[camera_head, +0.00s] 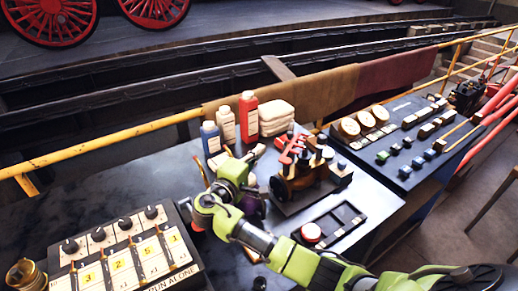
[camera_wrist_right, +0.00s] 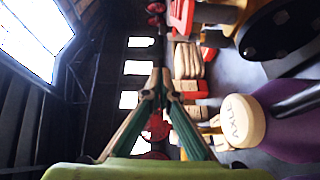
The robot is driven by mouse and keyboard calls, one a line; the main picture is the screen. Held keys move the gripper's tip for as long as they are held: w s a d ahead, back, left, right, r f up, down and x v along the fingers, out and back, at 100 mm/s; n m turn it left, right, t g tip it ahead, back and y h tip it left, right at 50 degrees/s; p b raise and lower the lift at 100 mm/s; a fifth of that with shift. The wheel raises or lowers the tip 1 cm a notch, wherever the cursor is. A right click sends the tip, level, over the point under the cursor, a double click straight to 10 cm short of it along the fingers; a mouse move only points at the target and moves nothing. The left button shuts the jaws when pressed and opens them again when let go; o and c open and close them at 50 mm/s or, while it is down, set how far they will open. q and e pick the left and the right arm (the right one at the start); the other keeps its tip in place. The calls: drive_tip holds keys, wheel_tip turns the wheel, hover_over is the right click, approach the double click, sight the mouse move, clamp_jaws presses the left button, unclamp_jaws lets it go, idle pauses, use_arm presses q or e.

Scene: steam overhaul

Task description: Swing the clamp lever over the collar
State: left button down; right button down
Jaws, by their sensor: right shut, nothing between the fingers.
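The red clamp lever (camera_head: 291,146) sits on top of the brass and black valve fixture (camera_head: 298,178) on the bench. I cannot clearly make out the collar among the fixture's parts. My right gripper (camera_head: 256,152) is left of the fixture and apart from the lever, its arm coming in from the lower right. In the right wrist view its two fingers (camera_wrist_right: 158,84) meet at their tips and hold nothing. A red part (camera_wrist_right: 181,14), seemingly the lever, shows at the top of that view. My left gripper is not in view.
A purple bottle with a cap marked AXLE (camera_wrist_right: 242,122) stands close beside my right gripper. A red bottle (camera_head: 248,116), folded cloths (camera_head: 276,118) and a blue bottle (camera_head: 210,138) stand behind. A black tray (camera_head: 345,219) lies in front of the fixture. A switch panel (camera_head: 122,256) is at lower left.

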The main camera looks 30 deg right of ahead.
sight(292, 144)
drive_tip(key=w+d+p, duration=0.3)
drive_tip(key=d+p, duration=0.1)
drive_tip(key=d, duration=0.5)
drive_tip(key=shift+d+f, duration=0.3)
drive_tip(key=shift+d, duration=0.1)
drive_tip(key=shift+w, duration=0.15)
